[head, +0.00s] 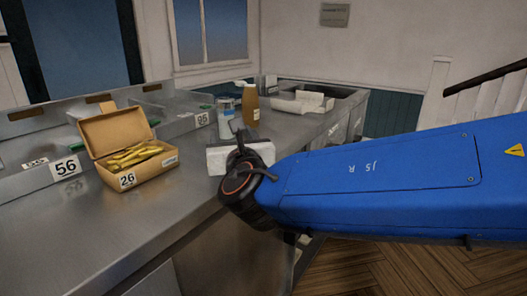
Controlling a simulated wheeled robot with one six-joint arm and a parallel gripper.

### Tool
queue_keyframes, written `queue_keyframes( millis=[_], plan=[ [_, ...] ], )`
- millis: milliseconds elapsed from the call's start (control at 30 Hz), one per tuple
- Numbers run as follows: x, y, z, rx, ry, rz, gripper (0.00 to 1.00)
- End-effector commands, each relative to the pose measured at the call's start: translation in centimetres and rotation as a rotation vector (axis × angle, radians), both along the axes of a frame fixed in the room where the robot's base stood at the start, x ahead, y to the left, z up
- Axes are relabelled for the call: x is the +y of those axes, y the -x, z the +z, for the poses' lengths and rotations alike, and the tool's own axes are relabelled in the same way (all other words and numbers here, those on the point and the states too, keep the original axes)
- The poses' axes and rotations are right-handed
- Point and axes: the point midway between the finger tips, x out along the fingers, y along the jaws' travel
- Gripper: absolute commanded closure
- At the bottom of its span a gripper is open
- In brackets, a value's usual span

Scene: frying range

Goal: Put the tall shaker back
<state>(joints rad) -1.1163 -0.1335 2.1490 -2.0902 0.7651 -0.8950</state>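A tall amber-brown container (250,111) with a pale top stands toward the back of the steel counter (150,215). It may be the tall shaker; I cannot tell for certain. A pale blue-and-white can (226,113) stands just left of it. My blue arm reaches in from the right and ends in a dark wrist over the counter's front edge. My gripper (237,128) shows only as small dark parts beyond the wrist, in front of the can and brown container. Its fingers are not clear, and I cannot see whether it holds anything.
An open cardboard box (139,178) labelled 26 holds yellow items at the left. A white block-like object (217,160) sits beside my wrist. White trays (302,103) lie at the back right. The front-left counter is clear.

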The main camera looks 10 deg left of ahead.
Motion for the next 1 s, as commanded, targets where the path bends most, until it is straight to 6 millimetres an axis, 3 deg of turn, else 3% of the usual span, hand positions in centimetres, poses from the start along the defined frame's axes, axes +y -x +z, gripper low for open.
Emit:
queue_keyframes(
  millis=[267, 367, 433, 567, 733, 867, 1000],
  plan=[
    [-0.3, -0.1, 0.0, 0.004, -0.004, -0.005, 0.43],
    [-2.0, -0.9, -0.1, 0.031, -0.035, -0.04, 0.43],
    [-4.3, -2.0, -0.4, 0.072, -0.079, -0.091, 0.43],
    [-11.3, -4.5, -1.4, 0.185, -0.221, -0.243, 0.43],
    [-22.3, -6.3, -3.8, 0.346, -0.476, -0.491, 0.43],
    [-30.5, -5.8, -6.3, 0.454, -0.699, -0.689, 0.43],
    [-38.0, -3.7, -9.2, 0.546, -0.953, -0.895, 0.43]
  ],
)
